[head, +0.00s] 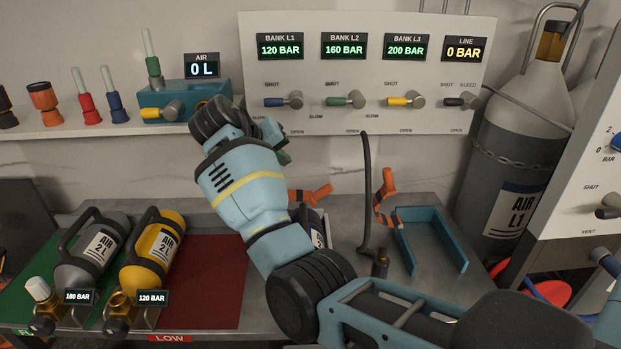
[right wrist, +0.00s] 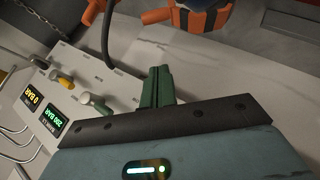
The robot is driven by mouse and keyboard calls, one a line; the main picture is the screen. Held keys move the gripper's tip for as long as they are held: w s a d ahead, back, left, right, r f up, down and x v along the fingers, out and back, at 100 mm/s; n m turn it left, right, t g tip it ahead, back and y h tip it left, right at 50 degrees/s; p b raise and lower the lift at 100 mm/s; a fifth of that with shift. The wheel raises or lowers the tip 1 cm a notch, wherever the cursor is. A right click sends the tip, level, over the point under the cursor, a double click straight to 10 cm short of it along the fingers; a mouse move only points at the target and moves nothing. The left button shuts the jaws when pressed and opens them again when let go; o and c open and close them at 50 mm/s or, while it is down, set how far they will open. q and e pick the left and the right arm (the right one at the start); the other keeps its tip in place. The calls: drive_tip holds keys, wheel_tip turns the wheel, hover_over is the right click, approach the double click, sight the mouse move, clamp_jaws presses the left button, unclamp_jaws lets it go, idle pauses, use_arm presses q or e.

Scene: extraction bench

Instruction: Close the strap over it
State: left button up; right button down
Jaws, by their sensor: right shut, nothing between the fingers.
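A cylinder (head: 318,232) with a white label stands mostly hidden behind my right arm on the grey bench. Orange strap parts show on either side of it: one orange piece (head: 312,194) at the left, and a raised orange piece with black stripes (head: 386,190) at the right. The two look apart from each other. An orange and black striped part (right wrist: 202,18) also shows at the top of the right wrist view. My right gripper (head: 284,157) is shut and empty, above and left of the strap; its green fingers (right wrist: 157,80) are together. My left gripper is not in view.
A black hose (head: 366,185) rises near the strap. A teal frame (head: 432,248) is at the right. A valve panel (head: 375,118) stands behind.

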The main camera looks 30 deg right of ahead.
hover_over(313, 197)
drive_tip(key=w+a, duration=0.1)
drive_tip(key=w, duration=0.1)
wheel_tip(313, 197, down, 7)
drive_tip(key=shift+a+f, duration=0.1)
drive_tip(key=shift+a, duration=0.05)
drive_tip(key=shift+s+d+f, duration=0.35)
drive_tip(key=shift+s+f, duration=0.15)
drive_tip(key=shift+f, duration=0.1)
drive_tip(key=shift+s+d+f, duration=0.3)
drive_tip(key=shift+s+f, duration=0.15)
drive_tip(key=shift+f, duration=0.25)
